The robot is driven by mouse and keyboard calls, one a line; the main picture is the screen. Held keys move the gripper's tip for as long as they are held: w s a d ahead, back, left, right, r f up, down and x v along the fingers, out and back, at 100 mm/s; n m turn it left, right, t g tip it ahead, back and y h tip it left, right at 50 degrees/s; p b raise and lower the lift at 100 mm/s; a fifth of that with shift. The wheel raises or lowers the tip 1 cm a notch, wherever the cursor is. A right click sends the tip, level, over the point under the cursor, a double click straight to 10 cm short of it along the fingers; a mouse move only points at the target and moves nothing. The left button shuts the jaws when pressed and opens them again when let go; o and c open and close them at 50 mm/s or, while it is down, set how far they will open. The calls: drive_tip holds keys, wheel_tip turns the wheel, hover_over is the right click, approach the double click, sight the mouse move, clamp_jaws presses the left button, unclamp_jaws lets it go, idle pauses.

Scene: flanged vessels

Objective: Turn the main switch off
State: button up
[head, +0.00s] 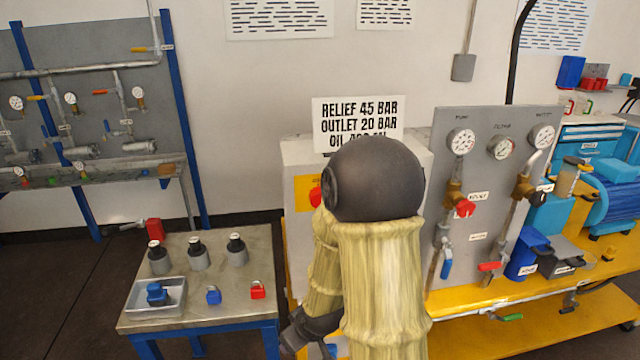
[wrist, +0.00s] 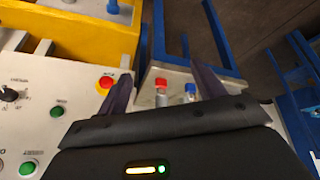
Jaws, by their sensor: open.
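A red knob (head: 316,196) on a yellow plate shows on the pale cabinet in the head view, partly hidden by my arm; it looks like the main switch, but no label is readable. My gripper (head: 312,330) is low in front of the cabinet, mostly hidden. In the wrist view my gripper (wrist: 163,84) has its two dark fingers apart with nothing held. A red round control (wrist: 104,83) on yellow lies just left of the left finger, on a pale panel (wrist: 30,130). I cannot tell whether it is the same red control.
The panel also has a black rotary knob (wrist: 9,95) and green buttons (wrist: 57,111). A steel table (head: 190,255) at left holds a grey tray (head: 135,309), a blue padlock (head: 213,295) and a red padlock (head: 257,291). A gauge board (head: 480,190) stands right of my arm.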

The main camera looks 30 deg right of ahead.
drive_tip(key=w+d+r+t+y+p, duration=0.2)
drive_tip(key=w+r+t+p, duration=0.3)
drive_tip(key=r+t+p, duration=0.7)
drive_tip(key=s+d+r+m+h+p, duration=0.2)
drive_tip(key=d+r+m+h+p, duration=0.4)
drive_tip(key=p, duration=0.4)
wheel_tip(320, 180, up, 2)
drive_tip(key=shift+d+h+p, duration=0.4)
drive_tip(key=shift+d+h, duration=0.3)
drive_tip(key=shift+d, duration=0.15)
drive_tip(key=shift+f, duration=0.1)
